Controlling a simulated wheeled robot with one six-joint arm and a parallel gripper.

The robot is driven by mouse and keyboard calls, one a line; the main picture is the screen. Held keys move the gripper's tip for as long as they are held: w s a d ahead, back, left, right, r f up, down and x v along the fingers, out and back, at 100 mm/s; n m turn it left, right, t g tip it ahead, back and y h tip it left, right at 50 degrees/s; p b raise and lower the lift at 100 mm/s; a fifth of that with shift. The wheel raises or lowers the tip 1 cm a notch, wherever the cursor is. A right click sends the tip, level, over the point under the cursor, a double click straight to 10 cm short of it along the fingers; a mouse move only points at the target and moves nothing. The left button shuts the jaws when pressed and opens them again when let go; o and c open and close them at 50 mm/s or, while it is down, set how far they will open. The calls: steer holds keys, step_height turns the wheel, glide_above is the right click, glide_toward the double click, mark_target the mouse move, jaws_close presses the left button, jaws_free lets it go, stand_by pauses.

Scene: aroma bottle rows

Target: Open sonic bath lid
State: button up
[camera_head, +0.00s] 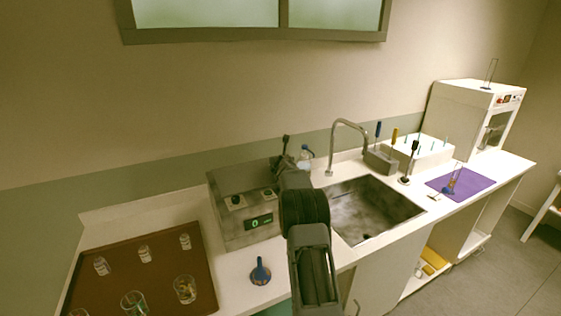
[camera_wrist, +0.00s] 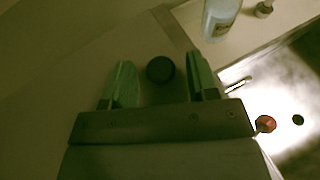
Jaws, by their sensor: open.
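The sonic bath (camera_head: 228,222) is a grey metal box with a green-lit display and dark knobs on its front. It stands on the counter left of the sink, and my arm hides its right part. In the wrist view a dark round knob (camera_wrist: 160,69) stands on a dim surface, which looks like the bath's lid (camera_wrist: 75,62). My gripper (camera_wrist: 160,62) is open. Its two green-padded fingers are on either side of the knob, with a visible gap on each side. I cannot tell the height of the fingers over the lid. The lid looks shut.
A brown tray (camera_head: 135,262) with several glasses is at the left. A blue flask (camera_head: 260,271) stands in front of the bath. The sink (camera_head: 372,205) and tap (camera_head: 333,145) are to the right.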

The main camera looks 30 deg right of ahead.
jaws_close()
stand_by(0.6)
